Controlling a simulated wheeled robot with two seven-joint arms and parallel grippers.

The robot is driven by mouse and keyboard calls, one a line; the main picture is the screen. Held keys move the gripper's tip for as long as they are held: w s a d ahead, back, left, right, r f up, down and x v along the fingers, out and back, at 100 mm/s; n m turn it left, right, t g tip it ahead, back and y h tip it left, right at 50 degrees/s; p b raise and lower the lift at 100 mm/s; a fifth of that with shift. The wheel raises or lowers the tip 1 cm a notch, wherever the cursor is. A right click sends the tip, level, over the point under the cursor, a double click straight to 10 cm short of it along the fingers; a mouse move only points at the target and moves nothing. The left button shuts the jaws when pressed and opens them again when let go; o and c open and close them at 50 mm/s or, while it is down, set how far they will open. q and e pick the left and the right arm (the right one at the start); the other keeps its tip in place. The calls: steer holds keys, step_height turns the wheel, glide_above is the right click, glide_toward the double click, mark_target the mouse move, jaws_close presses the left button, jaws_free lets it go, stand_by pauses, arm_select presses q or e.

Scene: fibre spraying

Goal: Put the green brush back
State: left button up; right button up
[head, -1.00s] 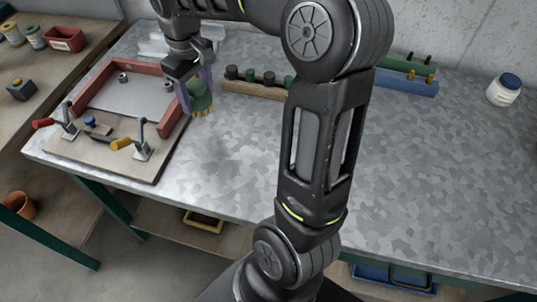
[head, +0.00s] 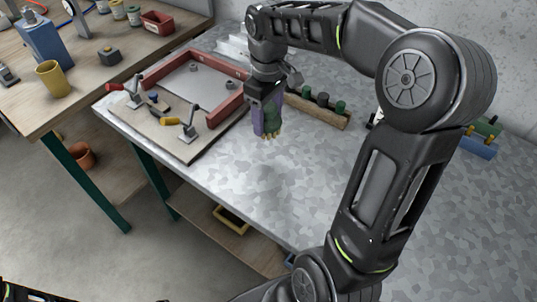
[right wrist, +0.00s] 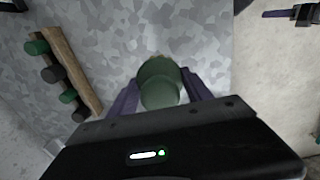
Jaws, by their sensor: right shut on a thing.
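My right gripper (head: 267,118) is shut on the green brush (head: 271,121), its purple fingers on either side of it. The brush is held above the metal table, its pale bristles pointing down. In the right wrist view the rounded green end of the brush (right wrist: 160,82) shows between the fingers. A wooden rack (head: 316,111) with several green and black knobs lies just right of the gripper. The rack (right wrist: 75,72) also shows at the left of the right wrist view, apart from the brush.
A red-walled frame on a board with clamps (head: 192,128) stands left of the gripper. A blue-green block with yellow pegs (head: 478,146) sits at the right, partly behind my arm. A wooden side bench (head: 92,80) holds cups and a blue bottle. The metal table front is clear.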

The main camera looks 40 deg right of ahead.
steer(key=shift+w+f+p, duration=0.1)
steer(key=shift+f+p, duration=0.35)
steer(key=shift+f, duration=2.7)
steer(key=shift+f, duration=1.85)
steer(key=shift+f, duration=0.1)
steer(key=shift+f, duration=0.15)
steer(key=o, duration=1.2)
steer(key=shift+r, duration=0.2)
step_height(320, 180, up, 12)
steer(key=shift+r+b, duration=0.1)
steer(key=shift+b, duration=0.2)
